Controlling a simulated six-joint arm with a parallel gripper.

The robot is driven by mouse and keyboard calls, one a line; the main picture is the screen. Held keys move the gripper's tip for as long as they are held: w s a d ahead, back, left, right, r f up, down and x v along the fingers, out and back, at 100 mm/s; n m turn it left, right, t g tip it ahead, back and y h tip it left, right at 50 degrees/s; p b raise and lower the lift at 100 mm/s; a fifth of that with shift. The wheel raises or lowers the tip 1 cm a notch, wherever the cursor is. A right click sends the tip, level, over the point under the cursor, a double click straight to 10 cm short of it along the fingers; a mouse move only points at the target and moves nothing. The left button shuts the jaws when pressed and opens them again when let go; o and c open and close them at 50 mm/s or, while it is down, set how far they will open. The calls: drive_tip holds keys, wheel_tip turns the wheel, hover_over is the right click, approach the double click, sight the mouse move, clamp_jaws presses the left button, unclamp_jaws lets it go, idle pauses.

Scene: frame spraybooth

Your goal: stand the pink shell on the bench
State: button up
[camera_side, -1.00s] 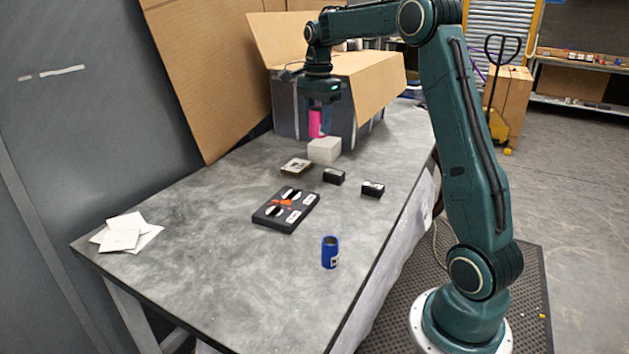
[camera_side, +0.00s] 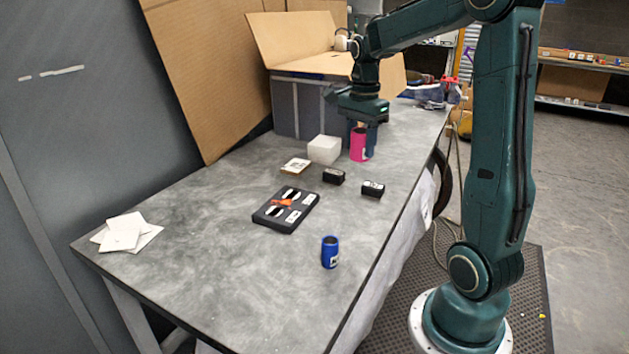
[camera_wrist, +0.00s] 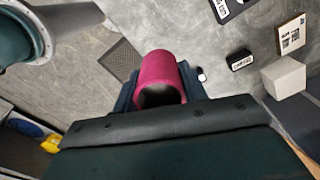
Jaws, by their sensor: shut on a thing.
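The pink shell (camera_side: 358,146) is an upright pink cylinder with a small white label, in the side view. My gripper (camera_side: 363,138) points down and is shut on it from above. The shell is right of the white block, over the far right part of the bench (camera_side: 220,230). I cannot tell whether its lower end touches the bench top. In the wrist view the shell (camera_wrist: 166,72) sits between the dark jaws of my gripper (camera_wrist: 160,88), and its dark hollow end faces the camera.
A white block (camera_side: 324,149) stands left of the shell. White papers (camera_side: 127,233) lie left. An open cardboard-flapped box (camera_side: 300,105) stands behind.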

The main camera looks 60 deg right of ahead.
drive_tip(key=shift+f, duration=0.1)
wheel_tip(320, 180, down, 16)
drive_tip(key=shift+r, duration=0.2)
idle(0.3)
drive_tip(key=shift+f, duration=0.1)
drive_tip(key=shift+f, duration=2)
drive_tip(key=shift+f, duration=0.2)
drive_tip(key=o, duration=1)
drive_tip(key=shift+r, duration=0.2)
